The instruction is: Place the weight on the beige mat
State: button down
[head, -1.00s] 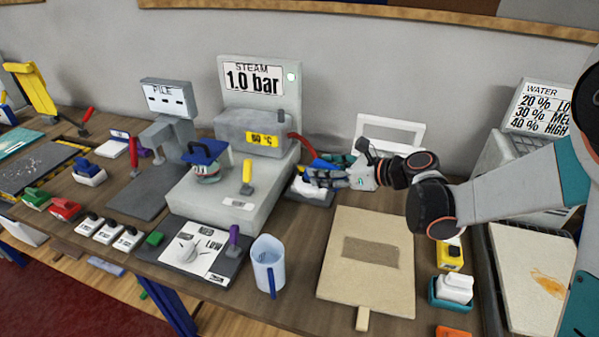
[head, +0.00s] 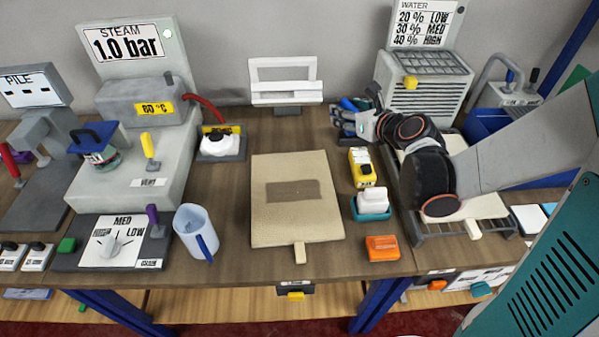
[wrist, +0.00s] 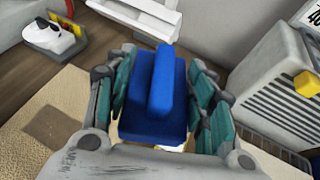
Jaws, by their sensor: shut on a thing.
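My gripper (wrist: 165,110) is shut on the blue weight (wrist: 155,95), a block with a raised bar on top. In the head view, my gripper (head: 352,120) is past the back right corner of the beige mat, with a bit of blue showing at its fingers. The beige mat (head: 275,225) lies flat on the table, with a darker rectangular patch near its middle and a pale tab at its front. It also shows in the wrist view (wrist: 25,155), at the lower left. The underside of the weight is hidden.
A white kettle-like thing (head: 217,144) stands left of the mat's back edge. A white frame stand (head: 285,90) is behind. A yellow device (head: 361,168), a teal tray (head: 372,214) and an orange block (head: 382,248) line the right. A jug (head: 194,232) stands left. The mat is clear.

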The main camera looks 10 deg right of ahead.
aim_at(293, 197)
jog(key=j+z, duration=0.1)
jog(key=z, duration=0.9)
jog(key=k+j+z, duration=0.1)
jog(key=k, duration=0.3)
jog(key=k+j, duration=0.15)
jog(key=k, duration=0.25)
jog(key=j+z, duration=0.05)
